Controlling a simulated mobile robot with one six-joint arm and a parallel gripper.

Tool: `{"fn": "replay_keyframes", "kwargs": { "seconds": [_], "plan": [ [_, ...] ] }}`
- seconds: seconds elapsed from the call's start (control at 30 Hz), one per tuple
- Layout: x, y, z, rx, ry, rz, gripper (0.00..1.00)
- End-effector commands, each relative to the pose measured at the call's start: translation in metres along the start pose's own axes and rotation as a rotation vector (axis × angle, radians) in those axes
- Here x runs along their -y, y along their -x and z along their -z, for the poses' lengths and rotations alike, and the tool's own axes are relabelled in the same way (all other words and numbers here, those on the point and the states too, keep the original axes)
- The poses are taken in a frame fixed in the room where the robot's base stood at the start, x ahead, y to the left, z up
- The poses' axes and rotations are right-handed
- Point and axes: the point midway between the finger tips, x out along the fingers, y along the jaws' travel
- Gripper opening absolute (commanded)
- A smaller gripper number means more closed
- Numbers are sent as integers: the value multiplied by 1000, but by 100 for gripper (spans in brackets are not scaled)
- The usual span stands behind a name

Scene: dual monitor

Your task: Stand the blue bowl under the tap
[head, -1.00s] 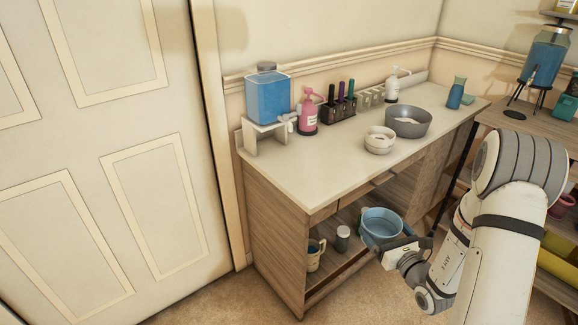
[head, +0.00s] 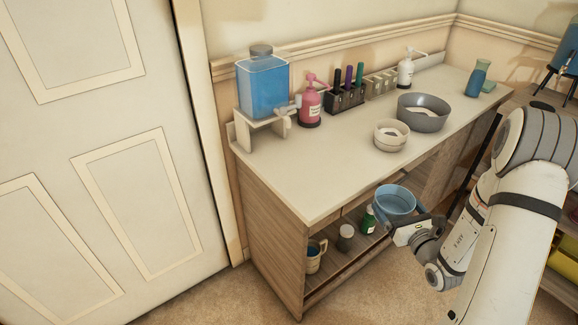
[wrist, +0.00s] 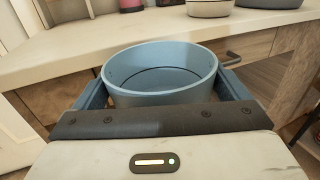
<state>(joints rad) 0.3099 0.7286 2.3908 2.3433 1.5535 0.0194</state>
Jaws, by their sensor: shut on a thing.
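The blue bowl (head: 396,201) is upright and empty, in front of the counter and below its top. My gripper (head: 408,218) is shut on it. In the wrist view the bowl (wrist: 162,72) sits between the two fingers of my gripper (wrist: 162,88), one on each side. The tap (head: 283,113) is on the blue water dispenser (head: 264,88), which stands on a small white stand (head: 262,127) at the left end of the counter. The counter directly below the tap looks bare.
The counter top (head: 320,165) is clear at its front left. A pink pump bottle (head: 311,104) stands right of the tap. A white bowl (head: 391,136) and a grey bowl (head: 423,113) stand farther right. A mug (head: 315,256), a grey jar (head: 346,238) and a green bottle (head: 368,219) are on the shelf below.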

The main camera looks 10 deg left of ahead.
Motion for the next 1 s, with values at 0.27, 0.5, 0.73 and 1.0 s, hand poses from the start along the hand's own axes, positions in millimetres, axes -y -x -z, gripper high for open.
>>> {"fn": "replay_keyframes", "kwargs": {
  "seconds": [0.27,0.5,0.73,1.0],
  "plan": [
    [-2,-2,42,0,0,-6,62],
    [-38,6,3,4,5,-193,62],
    [-86,17,-39,1,9,-445,62],
    [-138,28,-85,1,9,-722,62]
  ]
}}
